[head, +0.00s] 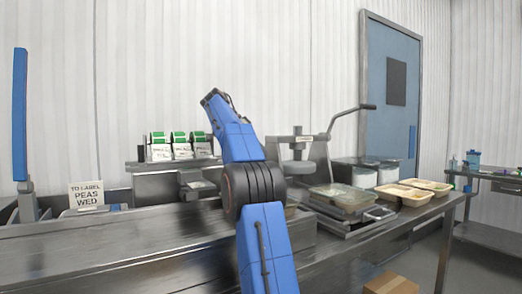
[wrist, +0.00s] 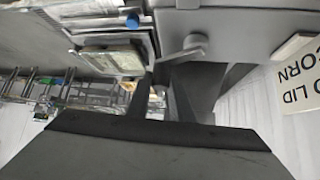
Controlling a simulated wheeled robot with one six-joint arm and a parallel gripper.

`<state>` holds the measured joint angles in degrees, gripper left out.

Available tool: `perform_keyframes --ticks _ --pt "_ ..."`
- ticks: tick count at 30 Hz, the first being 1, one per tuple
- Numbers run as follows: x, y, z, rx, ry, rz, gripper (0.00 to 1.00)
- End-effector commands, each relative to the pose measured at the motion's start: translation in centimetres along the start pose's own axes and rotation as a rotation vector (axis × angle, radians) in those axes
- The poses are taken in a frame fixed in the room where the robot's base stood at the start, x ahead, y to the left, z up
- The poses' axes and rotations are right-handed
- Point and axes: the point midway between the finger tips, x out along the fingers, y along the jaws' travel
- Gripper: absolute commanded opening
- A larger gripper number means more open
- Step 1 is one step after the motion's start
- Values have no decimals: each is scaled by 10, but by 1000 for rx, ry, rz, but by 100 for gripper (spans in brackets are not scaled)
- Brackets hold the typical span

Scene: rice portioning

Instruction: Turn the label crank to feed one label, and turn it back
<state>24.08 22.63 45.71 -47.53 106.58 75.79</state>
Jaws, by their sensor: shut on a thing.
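In the wrist view, the dark fingers of my gripper (wrist: 160,90) are close together. A short grey lever with a rounded end (wrist: 182,52), which looks like the label crank, is at the fingertips against a grey housing (wrist: 230,35). My gripper appears shut on it, though the palm hides most of the contact. In the head view, my arm rises in front of the label shelf and hides the crank and the fingers. Green-and-white label rolls (head: 180,146) stand on that shelf, left of my arm.
A press with a long lever (head: 345,115) stands right of my arm. Filled trays (head: 403,194) and a lidded tray (head: 343,197) are on the steel counter. A cardboard box (head: 392,284) is low at front right.

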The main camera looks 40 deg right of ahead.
Motion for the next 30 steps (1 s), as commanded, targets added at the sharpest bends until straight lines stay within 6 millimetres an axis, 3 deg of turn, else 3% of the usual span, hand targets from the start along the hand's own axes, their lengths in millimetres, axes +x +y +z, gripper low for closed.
perform_keyframes --ticks 19,20,22,30 --pt "-1 1 2 35 -1 36 0" --pt "-1 1 2 35 -1 36 25" --pt "-1 1 2 34 -1 36 39" --pt "-1 2 2 34 -1 36 39"
